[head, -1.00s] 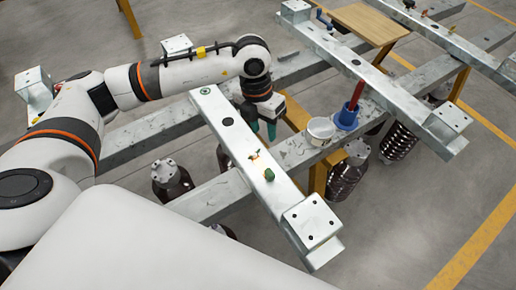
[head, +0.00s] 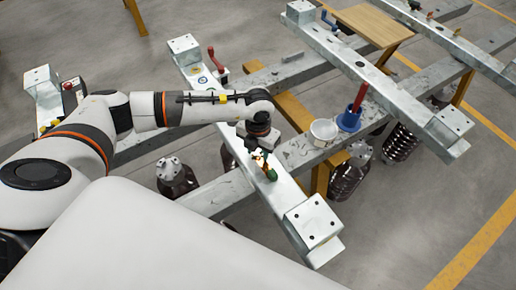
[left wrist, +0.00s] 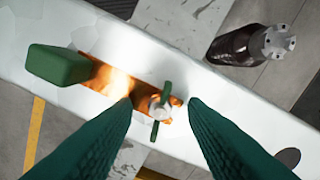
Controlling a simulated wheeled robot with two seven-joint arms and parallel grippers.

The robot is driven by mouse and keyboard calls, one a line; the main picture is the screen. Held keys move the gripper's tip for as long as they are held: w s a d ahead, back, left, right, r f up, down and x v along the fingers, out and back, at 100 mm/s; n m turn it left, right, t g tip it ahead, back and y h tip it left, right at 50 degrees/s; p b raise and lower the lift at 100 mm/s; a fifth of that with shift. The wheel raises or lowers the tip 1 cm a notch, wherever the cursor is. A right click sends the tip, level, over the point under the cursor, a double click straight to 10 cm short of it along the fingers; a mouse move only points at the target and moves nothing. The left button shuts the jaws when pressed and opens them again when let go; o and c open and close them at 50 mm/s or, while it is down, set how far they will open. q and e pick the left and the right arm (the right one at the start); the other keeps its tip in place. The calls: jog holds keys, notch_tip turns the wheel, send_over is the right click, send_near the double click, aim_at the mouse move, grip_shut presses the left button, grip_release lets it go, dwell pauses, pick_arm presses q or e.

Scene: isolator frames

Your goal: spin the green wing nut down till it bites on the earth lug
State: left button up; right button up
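The green wing nut (left wrist: 166,91) shows in the left wrist view on a silver stud, its two wings pointing up and down in the picture. Beneath it lies the copper-orange earth lug (left wrist: 104,78) on the pale metal beam (left wrist: 225,105). My left gripper (left wrist: 160,102) is open, its two green fingers either side of the nut in the picture, with gaps. I cannot tell how high the fingertips are above the beam. In the head view my left gripper (head: 258,154) is over the beam and hides the nut. My right gripper is not in view.
Dark ribbed insulators (head: 175,178) hang below the frame.

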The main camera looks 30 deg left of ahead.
pick_arm(q)
jog(key=shift+f, duration=0.15)
grip_shut()
jog(key=shift+f+m+b, duration=0.15)
jog(key=shift+m+b, duration=0.15)
jog(key=shift+b, duration=0.2)
jog(key=m+b, duration=0.3)
jog(key=shift+m+b, duration=0.3)
jog(key=shift+m, duration=0.3)
jog(key=shift+r, duration=0.2)
grip_release()
